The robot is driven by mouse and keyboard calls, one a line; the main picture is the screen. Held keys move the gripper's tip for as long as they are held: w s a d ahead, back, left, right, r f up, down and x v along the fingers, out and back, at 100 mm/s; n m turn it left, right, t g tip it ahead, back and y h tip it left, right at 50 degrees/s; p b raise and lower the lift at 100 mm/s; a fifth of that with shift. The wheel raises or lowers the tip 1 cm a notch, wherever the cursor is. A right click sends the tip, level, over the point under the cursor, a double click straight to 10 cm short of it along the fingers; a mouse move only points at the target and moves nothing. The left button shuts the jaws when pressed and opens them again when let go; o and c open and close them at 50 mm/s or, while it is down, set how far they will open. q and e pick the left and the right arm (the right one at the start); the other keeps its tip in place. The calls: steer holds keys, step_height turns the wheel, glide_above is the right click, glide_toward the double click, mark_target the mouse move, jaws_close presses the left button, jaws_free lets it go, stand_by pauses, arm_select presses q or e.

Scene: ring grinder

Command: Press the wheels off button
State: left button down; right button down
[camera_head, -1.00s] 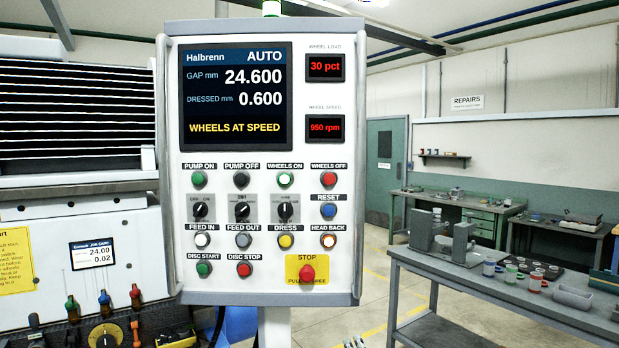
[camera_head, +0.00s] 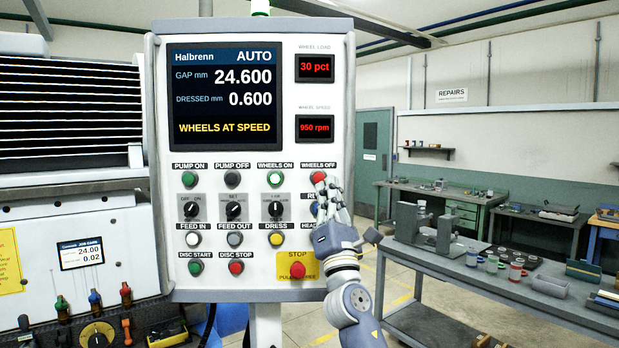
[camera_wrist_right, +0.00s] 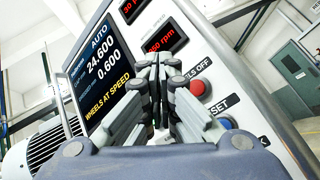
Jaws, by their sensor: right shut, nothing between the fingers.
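The red wheels off button (camera_head: 318,178) is at the right end of the top button row on the control panel (camera_head: 160,150). In the right wrist view the red button (camera_wrist_right: 198,88) shows just right of the fingers, under the label ending "LS OFF". My right gripper (camera_head: 325,190) is shut and empty, with its fingertips at or just below the button in the head view. I cannot tell whether they touch it. The screen (camera_head: 228,95) reads "WHEELS AT SPEED", and the speed display (camera_head: 318,128) reads 950 rpm. The left gripper is not in view.
The blue reset button (camera_head: 315,209) is partly hidden by my right gripper. The red stop button (camera_head: 298,270) is lower down. A workbench (camera_head: 480,290) with cups stands at right.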

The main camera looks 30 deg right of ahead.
mark_target(319, 178)
steer(key=shift+s+r, duration=0.15)
steer(key=shift+r, duration=0.2)
steer(key=w+d+b, duration=0.4)
steer(key=w+b, duration=0.4)
steer(key=b, duration=0.1)
stand_by(0.3)
steer(key=shift+s, duration=0.1)
stand_by(1.3)
